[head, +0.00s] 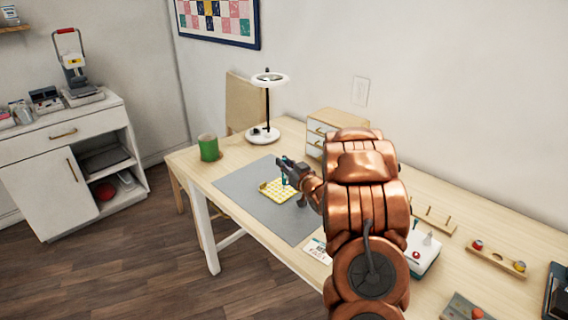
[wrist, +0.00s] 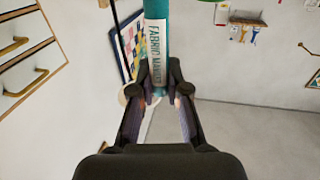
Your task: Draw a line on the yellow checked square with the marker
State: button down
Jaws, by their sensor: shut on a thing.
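The yellow checked square (head: 276,190) lies on the grey mat (head: 255,212) on the table in the head view. My gripper (head: 287,172) is over the square, at the end of my copper arm. In the wrist view my gripper (wrist: 158,82) is shut on the teal marker (wrist: 156,45), whose label reads as fabric marker. The marker stands roughly upright between the fingertips, and part of it also shows in the head view (head: 284,179). I cannot tell whether its tip touches the square. My gripper hides part of the square.
A green cup (head: 208,148) stands at the table's left end, near a white lamp (head: 266,133). A small drawer box (head: 318,134) is at the back. A white sewing device (head: 424,252) and a peg rack (head: 497,259) are to the right. The mat's front part is clear.

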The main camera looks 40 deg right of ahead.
jog(key=shift+s+d, duration=0.15)
jog(key=shift+s, duration=0.6)
jog(key=shift+s+d, duration=0.1)
jog(key=shift+s, duration=0.65)
dwell(2.0)
jog(key=shift+r, duration=0.25)
jog(key=shift+f, duration=0.25)
dwell(1.4)
jog(key=shift+w+a, duration=0.2)
jog(key=shift+w, duration=1.05)
dwell(1.3)
